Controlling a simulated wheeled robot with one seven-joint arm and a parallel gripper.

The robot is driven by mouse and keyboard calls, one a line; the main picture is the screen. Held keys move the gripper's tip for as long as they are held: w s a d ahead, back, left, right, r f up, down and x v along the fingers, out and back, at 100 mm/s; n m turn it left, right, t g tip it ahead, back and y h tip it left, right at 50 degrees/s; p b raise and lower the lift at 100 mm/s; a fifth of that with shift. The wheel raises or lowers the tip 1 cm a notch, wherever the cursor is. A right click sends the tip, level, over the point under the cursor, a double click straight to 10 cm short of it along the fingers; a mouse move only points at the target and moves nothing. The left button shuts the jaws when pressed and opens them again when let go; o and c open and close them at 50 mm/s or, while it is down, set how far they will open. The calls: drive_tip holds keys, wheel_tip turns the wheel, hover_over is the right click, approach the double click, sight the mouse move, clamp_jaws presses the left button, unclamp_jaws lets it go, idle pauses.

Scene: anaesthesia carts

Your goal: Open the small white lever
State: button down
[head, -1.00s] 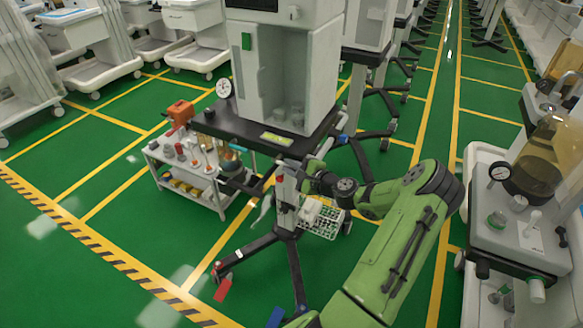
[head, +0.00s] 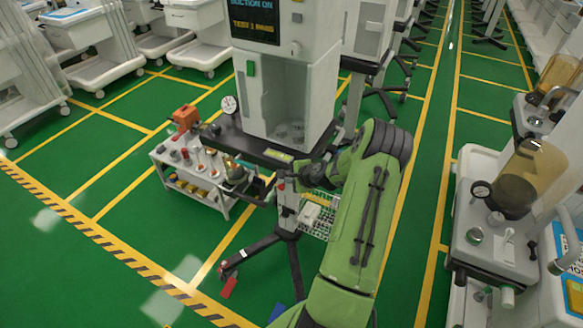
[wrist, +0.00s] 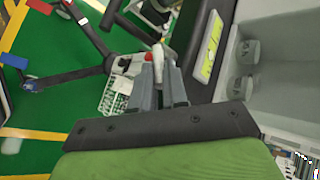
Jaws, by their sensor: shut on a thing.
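In the wrist view, a small white lever (wrist: 157,53) lies between my fingertips, with a red knob (wrist: 149,56) beside it. My gripper (wrist: 159,68) is shut on the lever, and the fingers cover its lower part. In the head view, my green arm reaches to the post below the cart's dark shelf. The fingertips and the lever are not clear there. The anaesthesia cart (head: 322,85) stands upright behind my arm, and its screen (head: 254,24) shows "SUCTION ON".
A white wire basket (head: 318,219) hangs on the post near my wrist. Dark cart legs (head: 250,252) spread over the green floor. A low trolley with bottles and tools (head: 197,190) stands to the left. Another cart (head: 488,225) is close on the right.

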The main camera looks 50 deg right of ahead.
drive_tip(key=shift+w+a+r+n+g+p, duration=0.25)
drive_tip(key=shift+w+r+g+p, duration=0.2)
drive_tip(key=shift+r+g+p, duration=0.45)
drive_tip(key=shift+w+a+n+g+h+p, duration=0.1)
drive_tip(key=shift+w+n+g+h+p, duration=0.25)
drive_tip(key=shift+g+p, duration=0.7)
drive_tip(key=g, duration=0.1)
drive_tip(key=w+g, duration=0.1)
drive_tip(key=g+h, duration=0.1)
drive_tip(key=shift+w+a+r, duration=0.15)
drive_tip(key=shift+w+r, duration=0.05)
drive_tip(key=shift+w, duration=0.05)
drive_tip(key=shift+w+a+n+g, duration=0.15)
drive_tip(key=shift+w+n+g, duration=0.2)
drive_tip(key=shift+g, duration=0.7)
drive_tip(key=c, duration=1.4)
unclamp_jaws()
drive_tip(key=shift+h, duration=0.25)
drive_tip(key=v, duration=1.5)
drive_tip(key=shift+w+r, duration=0.1)
drive_tip(key=shift+r, duration=0.3)
drive_tip(key=shift+a, duration=0.1)
